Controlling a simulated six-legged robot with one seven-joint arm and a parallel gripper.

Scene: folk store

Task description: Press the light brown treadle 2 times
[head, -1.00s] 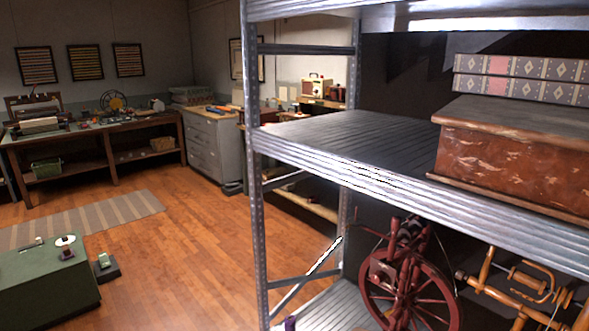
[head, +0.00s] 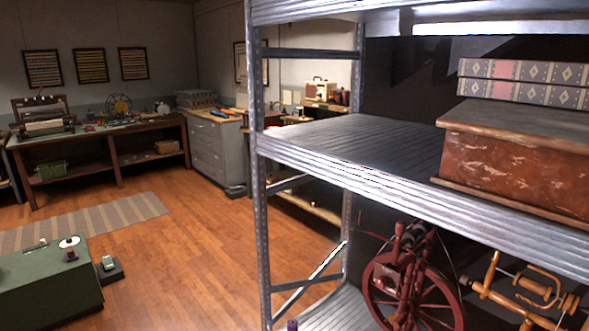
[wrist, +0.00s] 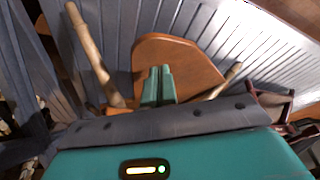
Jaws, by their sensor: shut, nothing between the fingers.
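The light brown treadle (wrist: 178,62) shows in the wrist view as a rounded wooden board between two turned wooden legs. My gripper (wrist: 158,78) has its two green fingers together and empty, in front of the board. I cannot tell whether the fingertips touch it. In the head view, part of a light brown spinning wheel (head: 543,288) shows at the lower right, under the middle shelf. Its treadle is out of the head view, and so is my gripper.
A dark red spinning wheel (head: 412,285) stands left of the light brown one on the lower shelf. A metal shelf post (head: 260,180) and the middle shelf (head: 345,150) bound the space. A brown chest (head: 520,150) sits above. Wooden floor (head: 190,250) at left is open.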

